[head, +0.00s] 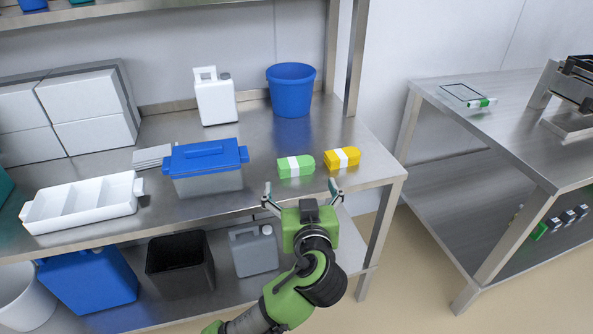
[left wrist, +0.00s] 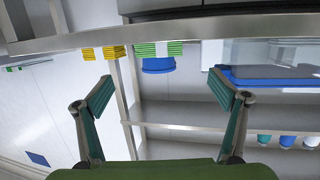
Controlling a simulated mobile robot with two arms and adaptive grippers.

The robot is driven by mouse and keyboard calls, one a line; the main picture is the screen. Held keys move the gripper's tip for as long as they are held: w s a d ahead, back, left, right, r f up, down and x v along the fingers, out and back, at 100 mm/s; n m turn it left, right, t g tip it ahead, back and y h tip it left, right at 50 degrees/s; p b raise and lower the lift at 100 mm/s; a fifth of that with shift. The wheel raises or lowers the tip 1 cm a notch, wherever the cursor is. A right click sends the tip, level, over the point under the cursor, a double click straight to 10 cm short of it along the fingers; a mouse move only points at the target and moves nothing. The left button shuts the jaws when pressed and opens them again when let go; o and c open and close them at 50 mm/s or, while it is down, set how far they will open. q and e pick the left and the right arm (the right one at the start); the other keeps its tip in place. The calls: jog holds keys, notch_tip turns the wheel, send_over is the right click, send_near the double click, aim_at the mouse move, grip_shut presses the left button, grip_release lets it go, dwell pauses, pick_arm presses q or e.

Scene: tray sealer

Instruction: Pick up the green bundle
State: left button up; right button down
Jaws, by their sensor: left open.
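The green bundle (head: 285,169), with a white band around its middle, lies on the steel table near its front edge. It also shows in the left wrist view (left wrist: 144,49), at the top, beyond the fingers. My left gripper (head: 300,188) is open and empty in front of the table edge, just short of the green bundle. In the left wrist view its fingers (left wrist: 160,88) are spread wide, with the bundle seen between and beyond them, not touching. My right gripper is in neither view.
A yellow bundle (head: 342,158) lies close to the right of the green one. A blue-lidded container (head: 205,158) stands to its left. A blue bucket (head: 291,90) and a white jug (head: 215,100) stand behind. A white divided tray (head: 82,205) is at the left.

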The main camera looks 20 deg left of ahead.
aim_at(297, 162)
pick_arm(q)
jog(key=x, duration=0.6)
jog(key=shift+w+a+f, duration=0.15)
jog(key=shift+w+f, duration=0.05)
jog(key=shift+w, duration=0.15)
jog(key=x, duration=0.2)
jog(key=b+x, duration=0.1)
jog(key=x, duration=0.2)
jog(key=shift+r, duration=0.2)
jog(key=shift+w, duration=0.25)
jog(key=shift+c, duration=1.1)
jog(key=c, duration=1)
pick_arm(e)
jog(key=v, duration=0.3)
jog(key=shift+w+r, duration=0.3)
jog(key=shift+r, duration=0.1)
